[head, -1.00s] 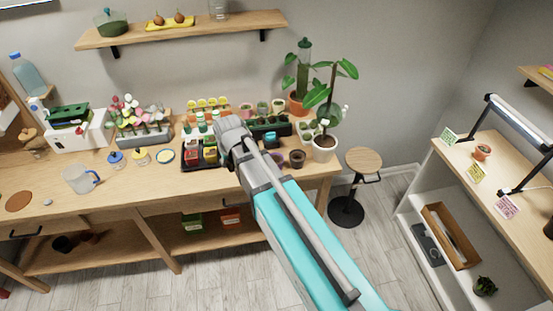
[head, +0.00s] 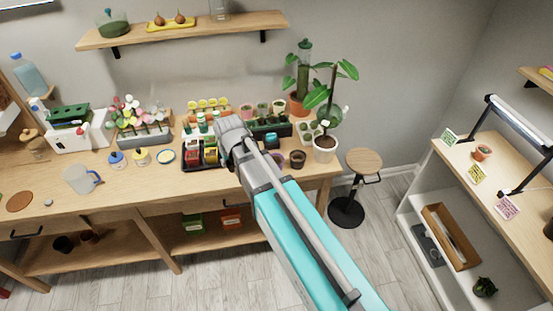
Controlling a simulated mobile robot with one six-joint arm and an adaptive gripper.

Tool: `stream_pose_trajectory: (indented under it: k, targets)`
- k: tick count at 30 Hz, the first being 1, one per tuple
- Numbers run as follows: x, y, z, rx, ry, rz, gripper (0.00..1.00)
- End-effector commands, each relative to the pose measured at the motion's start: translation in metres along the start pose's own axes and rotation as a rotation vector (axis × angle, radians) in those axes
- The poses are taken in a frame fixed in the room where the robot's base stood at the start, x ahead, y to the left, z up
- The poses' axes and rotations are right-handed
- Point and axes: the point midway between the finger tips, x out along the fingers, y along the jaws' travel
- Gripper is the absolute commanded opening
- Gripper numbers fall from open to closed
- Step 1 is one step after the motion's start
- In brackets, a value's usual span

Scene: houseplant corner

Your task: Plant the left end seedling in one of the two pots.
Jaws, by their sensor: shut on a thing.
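A dark seedling tray (head: 283,129) with small green plants stands at the back of the bench, and my arm covers its left part. I cannot make out the left end seedling. Two small dark pots stand near the bench's front right: a purplish one (head: 278,159), partly behind my arm, and a brown one (head: 297,159). My arm reaches up from the lower right over the bench. Its far end hides my gripper and anything in it.
On the wooden bench (head: 130,187), a black tray (head: 187,165) of colourful packets is left of my arm. A jug (head: 79,179) is at left. A stool (head: 364,162) stands beside the bench.

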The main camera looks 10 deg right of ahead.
Motion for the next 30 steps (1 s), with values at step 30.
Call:
stream_pose_trajectory:
  k: [30]
  targets:
    - [0.046,0.001,0.013,0.001,0.0,0.0,0.24]
